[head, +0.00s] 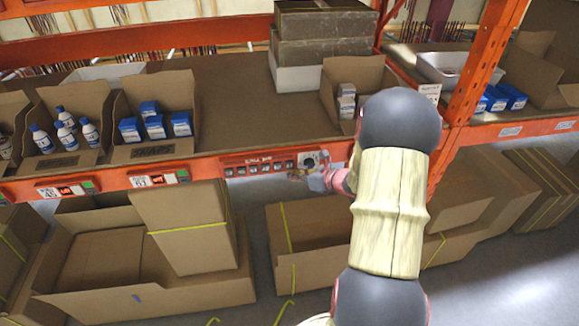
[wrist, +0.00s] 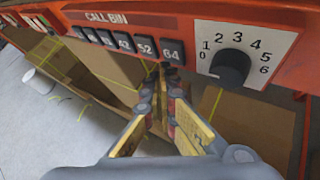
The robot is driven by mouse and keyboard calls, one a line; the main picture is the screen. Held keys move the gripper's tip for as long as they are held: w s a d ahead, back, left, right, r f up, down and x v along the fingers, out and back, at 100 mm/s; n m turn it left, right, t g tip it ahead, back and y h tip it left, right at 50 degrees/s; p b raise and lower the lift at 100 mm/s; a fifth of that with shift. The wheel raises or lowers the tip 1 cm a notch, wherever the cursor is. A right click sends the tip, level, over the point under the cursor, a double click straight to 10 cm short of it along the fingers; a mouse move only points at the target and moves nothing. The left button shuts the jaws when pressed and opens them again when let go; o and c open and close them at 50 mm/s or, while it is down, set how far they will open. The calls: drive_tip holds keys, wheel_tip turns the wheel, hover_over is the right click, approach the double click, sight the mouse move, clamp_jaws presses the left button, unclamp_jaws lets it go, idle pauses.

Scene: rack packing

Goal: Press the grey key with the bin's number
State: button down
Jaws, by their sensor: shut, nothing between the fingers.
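The call panel labelled CALL BIN (wrist: 106,17) is on the orange beam and holds a row of dark grey keys. The key marked 64 (wrist: 172,50) is at the right end, with the key marked 52 (wrist: 146,48) to its left. Further left, a key reads 42 (wrist: 124,42); the others are small and slanted. My gripper (wrist: 165,68) is shut and empty, its tips at the lower edge of the 64 key. I cannot tell whether they touch it. In the head view, my gripper (head: 304,175) is just below the panel's right part, partly hidden by my arm.
A dark dial (wrist: 231,68) on a white plate numbered 0 to 6 is right of the keys. Open bins of bottles (head: 66,135) and blue boxes (head: 155,126) stand on the shelf above. Cardboard boxes (head: 190,240) stand below the beam.

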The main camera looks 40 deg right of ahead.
idle(0.4)
drive_tip(key=shift+w+d, duration=0.25)
drive_tip(key=shift+w, duration=0.1)
drive_tip(key=shift+w+d, duration=0.2)
drive_tip(key=shift+w, duration=0.15)
idle(0.7)
drive_tip(key=shift+s, duration=0.1)
idle(0.4)
drive_tip(key=shift+s+a+b, duration=0.35)
drive_tip(key=shift+s+a, duration=0.1)
drive_tip(key=shift+s, duration=0.2)
drive_tip(key=s+a, duration=0.1)
drive_tip(key=s, duration=0.1)
drive_tip(key=s+a, duration=0.1)
drive_tip(key=s, duration=0.1)
drive_tip(key=shift+s+a, duration=0.1)
drive_tip(key=shift+a, duration=0.25)
idle(0.8)
